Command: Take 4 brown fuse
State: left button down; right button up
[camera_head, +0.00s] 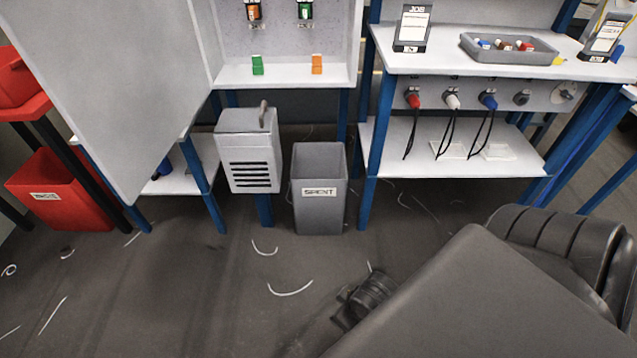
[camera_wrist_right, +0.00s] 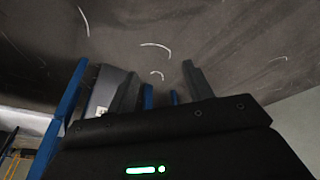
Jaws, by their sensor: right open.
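A grey tray (camera_head: 548,57) sits on the white bench top (camera_head: 440,66) at the upper right of the head view. It holds several small fuses: a blue and white one (camera_head: 485,43), and others with red or brownish parts (camera_head: 525,46). They are too small for me to tell for certain which are brown. My right gripper (camera_wrist_right: 158,88) shows in the right wrist view with its two fingers apart and nothing between them, above the floor. My left gripper is not in view.
A grey bin marked SPENT (camera_head: 318,205) stands on the floor beside a slatted grey box (camera_head: 248,160). Red, white and blue plugs hang under the bench edge. A job card (camera_head: 412,28) stands left of the tray. Floor in front is mostly open, with scattered white strands.

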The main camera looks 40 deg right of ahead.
aim_at(500, 45)
jog(key=z, duration=2.4)
jog(key=i, duration=0.45)
jog(key=u, duration=0.15)
